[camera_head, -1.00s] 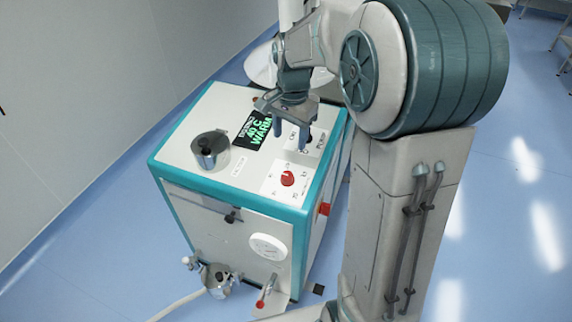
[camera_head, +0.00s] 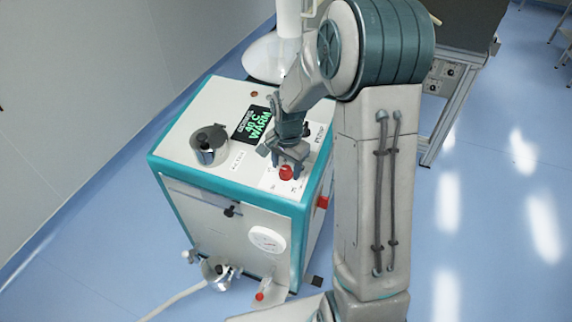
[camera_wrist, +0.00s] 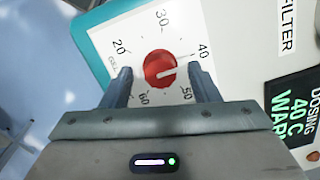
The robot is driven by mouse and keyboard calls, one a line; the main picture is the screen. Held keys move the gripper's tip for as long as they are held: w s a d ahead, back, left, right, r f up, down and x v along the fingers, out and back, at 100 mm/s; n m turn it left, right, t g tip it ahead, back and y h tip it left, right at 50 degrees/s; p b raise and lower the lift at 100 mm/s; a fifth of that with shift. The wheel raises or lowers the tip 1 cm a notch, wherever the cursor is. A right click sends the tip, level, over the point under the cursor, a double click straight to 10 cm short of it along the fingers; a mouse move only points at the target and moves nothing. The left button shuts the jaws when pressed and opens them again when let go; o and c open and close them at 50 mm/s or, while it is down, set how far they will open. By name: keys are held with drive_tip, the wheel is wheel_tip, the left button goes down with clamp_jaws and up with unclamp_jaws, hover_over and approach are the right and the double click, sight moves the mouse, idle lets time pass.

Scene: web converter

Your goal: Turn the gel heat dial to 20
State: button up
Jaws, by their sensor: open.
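The gel heat dial is a round red knob (camera_head: 286,173) on a white scale plate on the machine's top; it also shows in the wrist view (camera_wrist: 158,67). Its scale reads 20, 30, 40, 50 and 60. The white pointer line points right, roughly toward 40. My gripper (camera_head: 288,158) is open over the dial. In the wrist view its two fingers (camera_wrist: 161,72) stand left and right of the knob, with small gaps visible. Whether the fingertips are down at knob height is hard to tell.
A display (camera_head: 254,124) reads 40 C WARM. A red side button (camera_head: 322,202) and a white gauge (camera_head: 267,240) are lower down. FILTER lettering is near the dial.

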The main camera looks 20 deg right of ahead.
drive_tip(key=c, duration=1)
drive_tip(key=shift+o, duration=0.2)
